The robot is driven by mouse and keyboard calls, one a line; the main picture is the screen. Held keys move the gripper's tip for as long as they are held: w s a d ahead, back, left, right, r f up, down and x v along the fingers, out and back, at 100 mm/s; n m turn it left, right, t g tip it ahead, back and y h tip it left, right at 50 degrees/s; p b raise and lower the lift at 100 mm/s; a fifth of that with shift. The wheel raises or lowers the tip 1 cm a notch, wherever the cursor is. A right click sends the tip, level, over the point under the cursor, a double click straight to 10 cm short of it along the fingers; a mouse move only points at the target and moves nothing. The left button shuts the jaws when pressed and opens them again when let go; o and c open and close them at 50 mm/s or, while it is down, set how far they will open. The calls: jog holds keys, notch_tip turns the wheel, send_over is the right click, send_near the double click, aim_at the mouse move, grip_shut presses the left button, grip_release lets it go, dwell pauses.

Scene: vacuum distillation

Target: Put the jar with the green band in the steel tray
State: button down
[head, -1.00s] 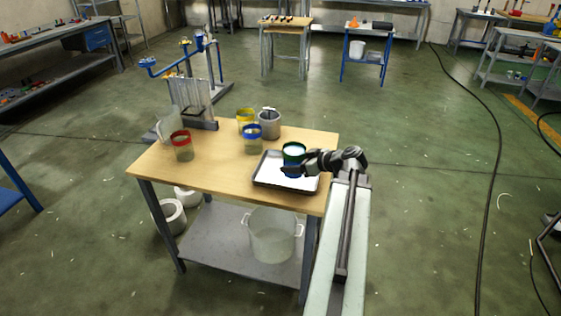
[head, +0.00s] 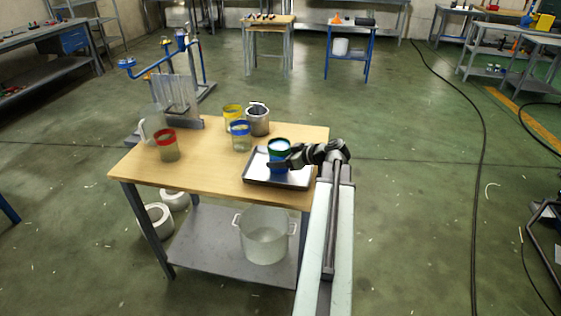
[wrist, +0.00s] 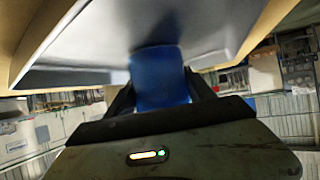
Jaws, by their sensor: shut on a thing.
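The jar with the green band (head: 280,144) is upright over the steel tray (head: 254,176) in the head view, with blue below its band. My gripper (head: 284,163) reaches in from the right and is shut on this jar. In the wrist view the blue side of the jar (wrist: 158,78) is between the two fingers, with the pale tray floor (wrist: 90,40) behind it. I cannot tell whether the jar's base touches the tray floor.
The wooden table (head: 200,175) also bears a red-banded jar (head: 167,150), a blue-banded jar (head: 241,142), a yellow-banded jar (head: 232,112) and a grey metal pot (head: 258,122). A glassware stand (head: 185,90) is at the back left. The table's front left is clear.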

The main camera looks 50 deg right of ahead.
jog(key=shift+f, duration=0.1)
jog(key=shift+c, duration=1.8)
grip_release()
jog(key=shift+r, duration=0.25)
jog(key=p+v, duration=0.5)
jog(key=v, duration=0.7)
jog(key=shift+f+p, duration=0.15)
jog(key=shift+p, duration=0.2)
jog(key=shift+a, duration=0.1)
